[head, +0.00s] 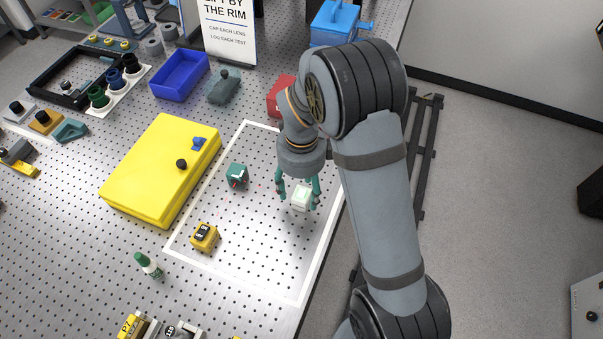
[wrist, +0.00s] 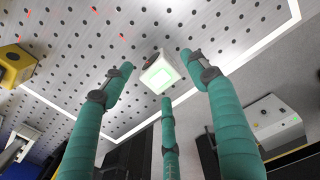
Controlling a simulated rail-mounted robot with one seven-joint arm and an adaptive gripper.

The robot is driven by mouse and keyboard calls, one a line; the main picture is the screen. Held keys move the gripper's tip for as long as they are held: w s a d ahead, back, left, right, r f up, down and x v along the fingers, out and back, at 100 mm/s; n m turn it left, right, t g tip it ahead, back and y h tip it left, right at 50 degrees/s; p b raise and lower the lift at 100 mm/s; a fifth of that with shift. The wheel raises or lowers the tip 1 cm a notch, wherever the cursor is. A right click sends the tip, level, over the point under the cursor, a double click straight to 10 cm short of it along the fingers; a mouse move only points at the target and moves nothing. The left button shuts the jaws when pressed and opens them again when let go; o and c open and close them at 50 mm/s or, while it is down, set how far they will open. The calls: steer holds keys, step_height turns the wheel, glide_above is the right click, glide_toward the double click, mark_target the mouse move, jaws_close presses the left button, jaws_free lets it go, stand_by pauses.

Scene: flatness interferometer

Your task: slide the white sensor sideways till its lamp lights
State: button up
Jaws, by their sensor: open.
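The white sensor (head: 300,198) sits on the perforated table, inside the white outlined area near its right side. In the wrist view the sensor (wrist: 160,72) shows a pale green, glowing square on its face, so its lamp looks lit. My gripper (head: 298,203) is over the sensor with its teal fingers spread. In the wrist view the open fingers (wrist: 160,76) stand around the sensor, with visible gaps; whether any finger touches it I cannot tell. A teal block (head: 237,176) stands to the left, with small red light spots near it.
A yellow block (head: 204,236) with a black top stands at the outline's lower left. A large yellow case (head: 160,170) lies left of the outline. A green-capped bottle (head: 147,264) is nearer. A red box (head: 281,97) is behind my arm. The outline's lower middle is clear.

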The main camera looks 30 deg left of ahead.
mark_target(301, 193)
step_height(301, 193, up, 9)
stand_by(0.3)
stand_by(0.4)
step_height(301, 193, down, 12)
steer(key=shift+r, duration=0.1)
stand_by(0.4)
